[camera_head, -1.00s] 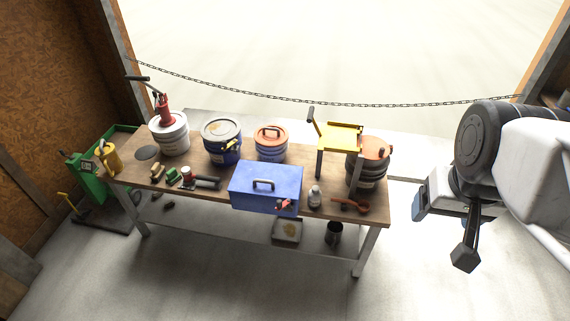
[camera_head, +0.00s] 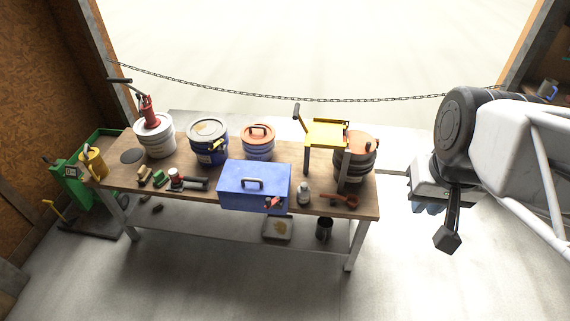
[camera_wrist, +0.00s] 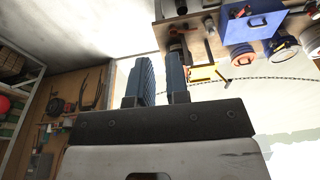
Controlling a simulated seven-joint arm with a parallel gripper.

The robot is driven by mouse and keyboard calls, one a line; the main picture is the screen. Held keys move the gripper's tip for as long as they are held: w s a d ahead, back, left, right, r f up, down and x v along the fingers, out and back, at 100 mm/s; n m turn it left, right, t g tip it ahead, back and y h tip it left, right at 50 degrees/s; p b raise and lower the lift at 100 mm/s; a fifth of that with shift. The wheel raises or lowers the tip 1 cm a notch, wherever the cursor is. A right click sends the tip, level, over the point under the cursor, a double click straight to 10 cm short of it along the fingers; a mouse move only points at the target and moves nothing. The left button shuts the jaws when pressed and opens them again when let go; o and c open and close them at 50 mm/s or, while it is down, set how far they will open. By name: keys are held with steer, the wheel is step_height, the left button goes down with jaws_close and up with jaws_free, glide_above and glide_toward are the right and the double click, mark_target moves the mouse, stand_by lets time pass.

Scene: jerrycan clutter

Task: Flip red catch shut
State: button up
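A blue toolbox (camera_head: 253,187) with a grey top handle sits at the front edge of the workbench (camera_head: 330,208). The red catch (camera_head: 272,202) is on its front face, towards the right. It is too small to tell how far it is swung. My gripper (camera_head: 428,208) is in the air right of the bench, well apart from the toolbox. In the wrist view, its two blue fingers (camera_wrist: 158,85) stand apart with nothing between them. The toolbox also shows there at the upper right (camera_wrist: 256,24), with the red catch (camera_wrist: 242,12) near its edge.
A grey bottle (camera_head: 304,193) and a red-brown tool (camera_head: 342,200) lie right of the toolbox. A yellow stand (camera_head: 327,133) and an orange-lidded drum (camera_head: 361,147) are behind. Several pails line the back. The floor in front is clear.

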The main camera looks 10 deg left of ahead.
steer(key=shift+w+a+f, duration=0.1)
steer(key=shift+w+f, duration=0.1)
steer(key=shift+w, duration=0.1)
jaws_close()
steer(key=w+a+f+m+g+y, duration=0.4)
steer(key=w+a+f+y, duration=0.15)
steer(key=w+f, duration=0.4)
steer(key=w+a+f+m+g+y, duration=0.35)
steer(key=w+a+f, duration=0.25)
steer(key=w+f, duration=0.4)
steer(key=m+t+y, duration=0.2)
steer(key=m+y, duration=0.6)
steer(key=y, duration=0.1)
glide_toward(278, 200)
steer(key=shift+s+d+r, duration=0.2)
steer(key=shift+d+r, duration=0.3)
steer(key=shift+d, duration=0.25)
steer(key=shift+s+d+r, duration=0.25)
steer(key=shift+d+r, duration=0.3)
steer(key=shift+d, duration=0.2)
steer(key=shift+s+d+r, duration=0.2)
steer(key=shift+d+r, duration=0.3)
steer(key=shift+d, duration=0.25)
steer(key=shift+a, duration=0.1)
steer(key=shift+s+a, duration=0.45)
steer(key=shift+a, duration=1.8)
steer(key=shift+s+a, duration=0.4)
steer(key=shift+a, duration=1.9)
steer(key=shift+s+a, duration=0.45)
steer(key=shift+a, duration=1.8)
